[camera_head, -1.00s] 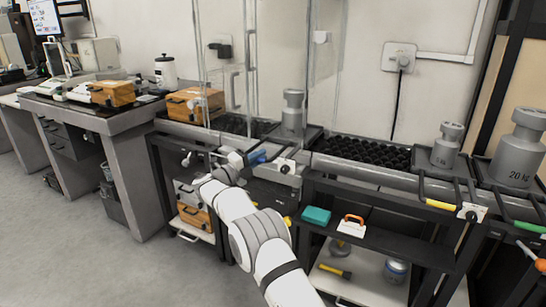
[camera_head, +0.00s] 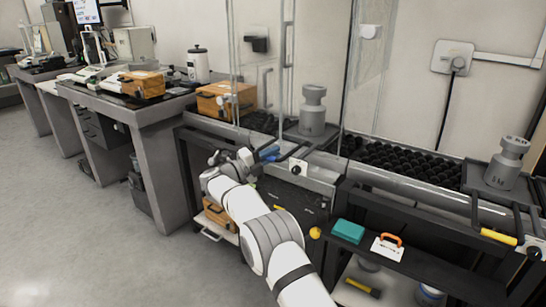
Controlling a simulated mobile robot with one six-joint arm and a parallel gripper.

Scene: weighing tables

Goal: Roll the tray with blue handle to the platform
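The tray with the blue handle (camera_head: 333,130) is a dark flat tray on the rail-edged bench, bearing one grey cylindrical weight (camera_head: 313,112). Its dark bars reach over the front edge to the blue handle (camera_head: 268,153). My gripper (camera_head: 256,157) is at the left end of this handle, touching or very close to it. The fingers are small and partly hidden, so I cannot tell whether they are closed around it. A bed of dark rollers (camera_head: 262,122) lies left of the tray, behind the clear panels. I cannot tell for sure which surface is the platform.
Clear upright panels (camera_head: 365,65) stand around the tray. More rollers (camera_head: 395,165) lie to its right, then another weight (camera_head: 507,163) on a tray with a yellow handle (camera_head: 498,237). An orange box (camera_head: 226,101) is at left. A shelf below holds a teal box (camera_head: 348,231).

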